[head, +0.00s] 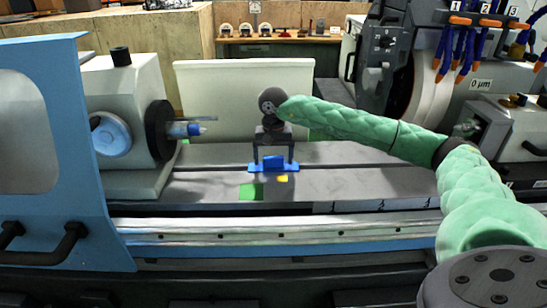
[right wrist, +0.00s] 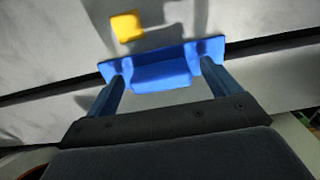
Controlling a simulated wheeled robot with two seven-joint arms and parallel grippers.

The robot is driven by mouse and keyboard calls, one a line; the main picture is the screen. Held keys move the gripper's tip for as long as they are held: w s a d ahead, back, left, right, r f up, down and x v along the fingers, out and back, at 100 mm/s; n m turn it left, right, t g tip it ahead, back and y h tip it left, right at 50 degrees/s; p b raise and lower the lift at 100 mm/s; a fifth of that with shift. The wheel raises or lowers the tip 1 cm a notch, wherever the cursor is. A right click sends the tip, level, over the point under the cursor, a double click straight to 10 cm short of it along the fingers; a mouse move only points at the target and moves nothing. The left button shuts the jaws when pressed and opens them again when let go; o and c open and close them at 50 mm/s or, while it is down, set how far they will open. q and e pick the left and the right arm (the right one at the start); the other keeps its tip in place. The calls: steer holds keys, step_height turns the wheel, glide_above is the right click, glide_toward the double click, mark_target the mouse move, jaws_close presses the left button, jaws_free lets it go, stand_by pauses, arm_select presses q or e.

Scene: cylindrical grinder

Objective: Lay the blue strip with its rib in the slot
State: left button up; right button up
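The blue strip (head: 273,168) lies across the middle of the grey machine bed, with a raised block at its centre. In the right wrist view the strip (right wrist: 160,68) covers part of a long dark groove (right wrist: 50,91), which looks like the slot. Its underside and rib are hidden, so I cannot tell whether the rib is seated. My right gripper (head: 273,160) points down over the strip, one finger on each side of the block. A narrow gap seems to show beside each finger; the gripper looks open. My left gripper is not in view.
A yellow block (head: 282,178) and a green patch (head: 251,192) lie on the bed in front of the strip. The workhead (head: 130,125) stands left, the grinding wheel housing (head: 430,70) right. A blue door (head: 40,150) fills the left edge.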

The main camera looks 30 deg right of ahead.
mark_target(273, 157)
step_height(273, 157, up, 6)
steer(key=shift+r+b, duration=0.2)
steer(key=shift+b, duration=0.9)
steer(key=shift+r, duration=0.7)
